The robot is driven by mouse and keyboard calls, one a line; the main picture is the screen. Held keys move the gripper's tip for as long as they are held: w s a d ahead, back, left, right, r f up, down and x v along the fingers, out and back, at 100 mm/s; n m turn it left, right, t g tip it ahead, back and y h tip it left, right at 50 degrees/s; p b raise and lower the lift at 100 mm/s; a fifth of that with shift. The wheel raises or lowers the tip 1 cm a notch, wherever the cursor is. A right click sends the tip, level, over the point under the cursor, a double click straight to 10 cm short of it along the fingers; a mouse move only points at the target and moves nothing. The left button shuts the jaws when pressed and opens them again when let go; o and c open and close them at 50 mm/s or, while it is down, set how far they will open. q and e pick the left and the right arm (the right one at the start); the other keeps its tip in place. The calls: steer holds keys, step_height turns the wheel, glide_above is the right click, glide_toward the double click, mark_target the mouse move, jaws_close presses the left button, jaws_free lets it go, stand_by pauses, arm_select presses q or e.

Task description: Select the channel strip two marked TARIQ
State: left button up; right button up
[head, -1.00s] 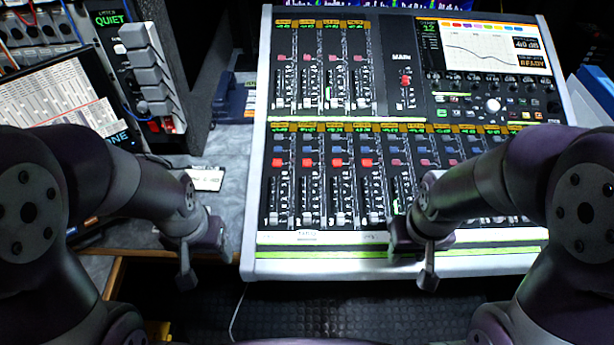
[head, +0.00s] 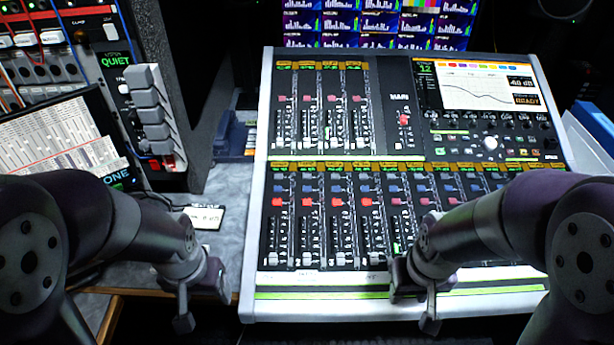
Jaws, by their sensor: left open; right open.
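The mixing console (head: 400,105) stands in front of me with a lower bank of channel strips and a smaller upper bank. The second strip from the left in the lower bank (head: 308,220) has a lit scribble display on top, a blue button, a red button and a fader near its bottom. The name text on the strips is too small to read. My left gripper (head: 183,320) is open and empty beside the console's left edge, over the desk front. My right gripper (head: 430,322) is open and empty at the console's front edge; my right arm hides some right-hand strips.
A tilted screen (head: 55,140) and a rack unit marked QUIET (head: 135,90) stand at the left. A small white card (head: 205,217) lies on the grey desk. A monitor wall (head: 375,25) is behind the console. A blue object (head: 595,125) is at the right.

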arm_select(q)
steer(key=shift+c, duration=0.3)
jaws_close()
stand_by(1.5)
